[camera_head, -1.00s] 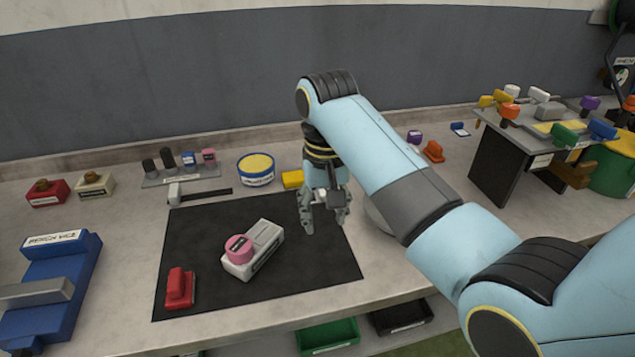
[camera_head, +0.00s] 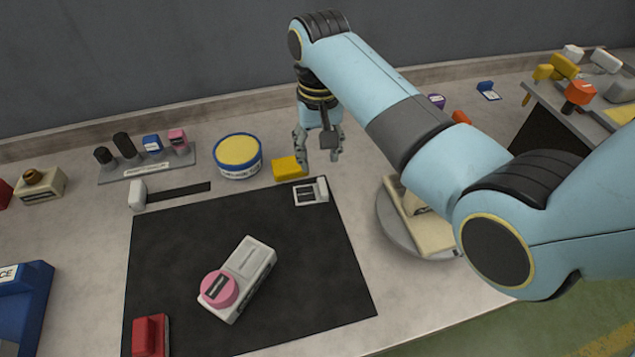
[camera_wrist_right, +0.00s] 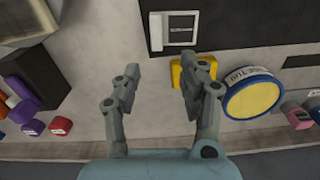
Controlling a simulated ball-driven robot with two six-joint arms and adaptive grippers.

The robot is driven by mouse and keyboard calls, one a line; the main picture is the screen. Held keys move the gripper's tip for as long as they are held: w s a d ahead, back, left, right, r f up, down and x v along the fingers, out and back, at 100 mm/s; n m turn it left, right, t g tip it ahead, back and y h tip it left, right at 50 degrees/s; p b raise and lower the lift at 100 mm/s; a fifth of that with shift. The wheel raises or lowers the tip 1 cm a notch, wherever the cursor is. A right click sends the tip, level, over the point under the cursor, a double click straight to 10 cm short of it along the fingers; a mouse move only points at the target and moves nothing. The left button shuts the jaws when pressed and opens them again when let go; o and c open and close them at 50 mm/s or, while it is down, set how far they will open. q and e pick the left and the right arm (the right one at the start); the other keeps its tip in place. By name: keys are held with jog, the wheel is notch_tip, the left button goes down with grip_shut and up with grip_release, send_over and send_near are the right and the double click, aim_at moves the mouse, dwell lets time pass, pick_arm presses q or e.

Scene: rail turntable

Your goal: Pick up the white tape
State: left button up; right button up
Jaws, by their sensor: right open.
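No white object is clearly marked as tape. A small white piece with a dark patch (camera_head: 311,191) lies at the mat's far right corner; it also shows in the right wrist view (camera_wrist_right: 173,30). A white block (camera_head: 250,262) with a pink round top (camera_head: 219,289) lies on the mat. More white pieces (camera_head: 573,52) are on the raised stand at the right. My right gripper (camera_head: 319,163) is open and empty, just beyond the corner piece, beside a yellow block (camera_head: 288,168). In the wrist view its fingers (camera_wrist_right: 158,72) are spread over bare bench. My left gripper is not visible.
The black mat (camera_head: 180,250) also bears a red piece (camera_head: 149,335). A yellow-topped round tin (camera_head: 239,156) and a small rack (camera_head: 150,170) stand behind it. My right arm partly covers a grey turntable (camera_head: 388,215). The back wall edges the bench.

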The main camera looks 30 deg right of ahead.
aim_at(321, 179)
jog(key=shift+f, duration=0.85)
jog(key=f, duration=0.4)
jog(key=shift+s+d+f+p, duration=0.1)
jog(key=shift+s+f+p, duration=0.15)
jog(key=shift+f+p, duration=0.05)
jog(key=shift+f, duration=0.25)
jog(key=shift+c, duration=0.4)
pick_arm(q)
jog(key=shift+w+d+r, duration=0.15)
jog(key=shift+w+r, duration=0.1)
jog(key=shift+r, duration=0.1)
pick_arm(e)
jog(key=c, duration=0.7)
